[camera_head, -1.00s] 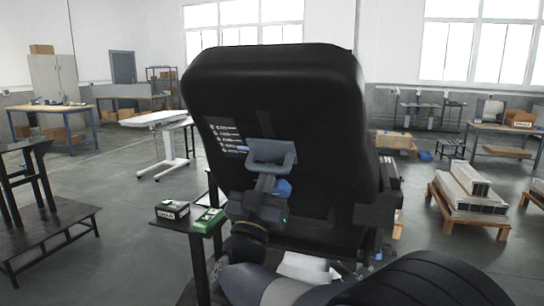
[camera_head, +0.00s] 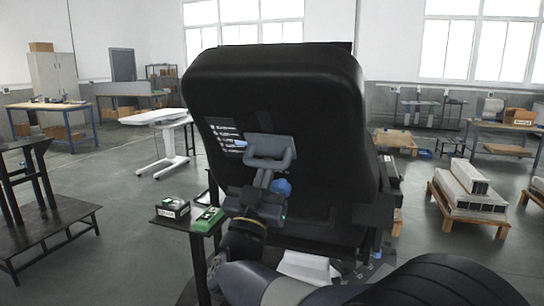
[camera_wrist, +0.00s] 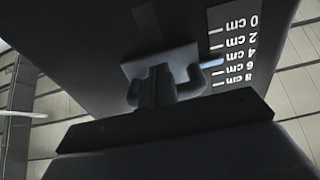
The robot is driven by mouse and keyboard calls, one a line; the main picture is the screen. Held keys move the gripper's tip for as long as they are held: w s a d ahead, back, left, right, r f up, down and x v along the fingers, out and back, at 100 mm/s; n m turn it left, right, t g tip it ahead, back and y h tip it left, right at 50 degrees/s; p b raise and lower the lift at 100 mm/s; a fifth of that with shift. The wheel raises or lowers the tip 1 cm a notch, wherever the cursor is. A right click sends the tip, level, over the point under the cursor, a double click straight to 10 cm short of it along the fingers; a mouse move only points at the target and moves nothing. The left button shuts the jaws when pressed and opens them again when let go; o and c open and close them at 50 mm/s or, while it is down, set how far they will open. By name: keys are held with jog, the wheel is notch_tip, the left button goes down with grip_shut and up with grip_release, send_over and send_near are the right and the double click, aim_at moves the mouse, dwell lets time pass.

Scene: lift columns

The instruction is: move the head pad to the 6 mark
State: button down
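The head pad (camera_head: 285,85) is a large black upholstered block, upright in the middle of the head view. A grey-blue U-shaped handle (camera_head: 270,147) sits on its face, also seen in the wrist view (camera_wrist: 187,58). My gripper (camera_head: 263,182) reaches the handle from below and appears shut on its middle; the wrist view shows the finger area (camera_wrist: 157,88) dark. A light-blue pointer (camera_wrist: 212,64) lies at about the 4 mark, slightly toward 6.
A small dark stand (camera_head: 178,224) left of the pad holds a black box (camera_head: 173,208) and a green box (camera_head: 208,219). A white table (camera_head: 155,117) stands behind at left. Pallets with pale blocks (camera_head: 470,185) are at right. Open floor lies between.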

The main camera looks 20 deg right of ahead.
jog(key=shift+s+a+r+p, duration=0.2)
jog(key=shift+s+r, duration=0.1)
jog(key=shift+r, duration=0.15)
jog(key=shift+s+a+r+p, duration=0.15)
jog(key=shift+s+r+p, duration=0.1)
jog(key=shift+r, duration=0.15)
dwell(0.5)
jog(key=shift+f, duration=0.15)
jog(key=shift+w+d+f+b, duration=0.25)
jog(key=shift+w+f+b, duration=0.15)
jog(key=shift+f+b, duration=0.35)
jog(key=shift+r, duration=0.2)
jog(key=b+v, duration=0.6)
jog(key=v, duration=0.3)
dwell(0.4)
jog(key=shift+r, duration=0.1)
dwell(0.5)
